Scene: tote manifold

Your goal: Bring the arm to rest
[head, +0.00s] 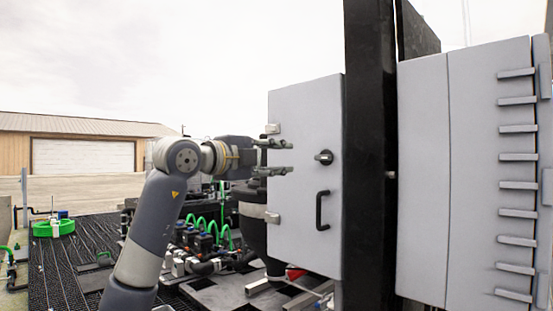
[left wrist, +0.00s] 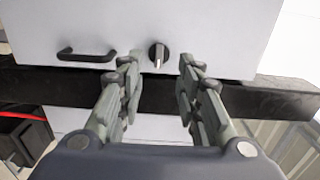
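My left arm rises from the bottom of the head view, and its gripper (head: 274,157) points right toward a grey cabinet door (head: 300,115). The left gripper also shows in the left wrist view (left wrist: 158,75). Its two fingers are spread apart with nothing between them. The door's round black knob (head: 324,157) lies ahead of the fingertips; in the left wrist view the knob (left wrist: 158,54) appears between them. I cannot tell the exact gap, but the fingers do not appear to hold it. My right gripper is not in view.
A black handle (head: 322,210) sits below the knob. A black post (head: 370,150) and larger grey cabinets (head: 423,180) stand to the right. Hoses and pipe fittings (head: 205,240) crowd the dark grated floor (head: 65,260) below the arm. Open air lies left of the arm.

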